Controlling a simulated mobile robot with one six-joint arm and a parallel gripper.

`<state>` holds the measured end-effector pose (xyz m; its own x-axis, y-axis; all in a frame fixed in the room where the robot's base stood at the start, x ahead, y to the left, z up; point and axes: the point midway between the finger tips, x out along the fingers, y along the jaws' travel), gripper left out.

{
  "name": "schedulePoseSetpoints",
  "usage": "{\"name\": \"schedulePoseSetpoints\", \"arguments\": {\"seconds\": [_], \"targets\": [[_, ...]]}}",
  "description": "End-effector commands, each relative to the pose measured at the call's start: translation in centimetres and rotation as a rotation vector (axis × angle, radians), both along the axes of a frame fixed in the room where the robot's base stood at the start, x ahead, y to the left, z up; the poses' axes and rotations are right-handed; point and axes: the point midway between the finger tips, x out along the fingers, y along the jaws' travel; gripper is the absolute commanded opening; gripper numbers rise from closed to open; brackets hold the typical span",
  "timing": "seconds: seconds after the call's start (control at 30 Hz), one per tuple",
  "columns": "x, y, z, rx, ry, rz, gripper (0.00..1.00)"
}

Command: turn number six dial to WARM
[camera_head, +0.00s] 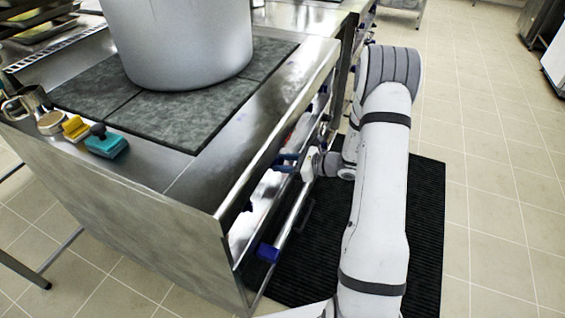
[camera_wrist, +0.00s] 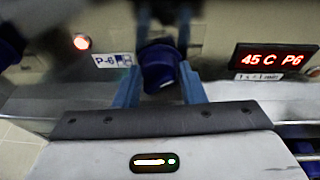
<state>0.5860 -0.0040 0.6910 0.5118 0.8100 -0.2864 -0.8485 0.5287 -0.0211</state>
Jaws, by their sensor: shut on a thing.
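The number six dial (camera_wrist: 160,66) is a dark blue knob on the front panel, in the upper middle of the wrist view. A label marked P-6 (camera_wrist: 113,60) is to its left. My gripper (camera_wrist: 160,84) has its two blue fingers on either side of the knob and is shut on it. In the head view my gripper (camera_head: 290,162) is at the stove's front panel, partly hidden by my arm. The knob's pointer and any WARM mark cannot be made out.
A red lit lamp (camera_wrist: 82,42) is left of the label. A display (camera_wrist: 272,58) reads 45 C P6. A large pot (camera_head: 185,45) stands on the stove's dark plates (camera_head: 180,118). Another blue dial (camera_head: 268,252) is nearer. The floor to the right is clear.

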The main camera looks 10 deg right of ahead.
Motion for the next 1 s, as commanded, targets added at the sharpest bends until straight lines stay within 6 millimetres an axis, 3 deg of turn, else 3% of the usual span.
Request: {"name": "schedulePoseSetpoints", "arguments": {"seconds": [0.3,0.6,1.0], "targets": [[0.1,-0.1,0.2,-0.001,-0.005,-0.004,0.58],[-0.1,-0.5,0.3,-0.001,-0.003,-0.004,0.58],[-3.2,-5.6,2.1,-0.001,-0.004,-0.006,0.58]]}}
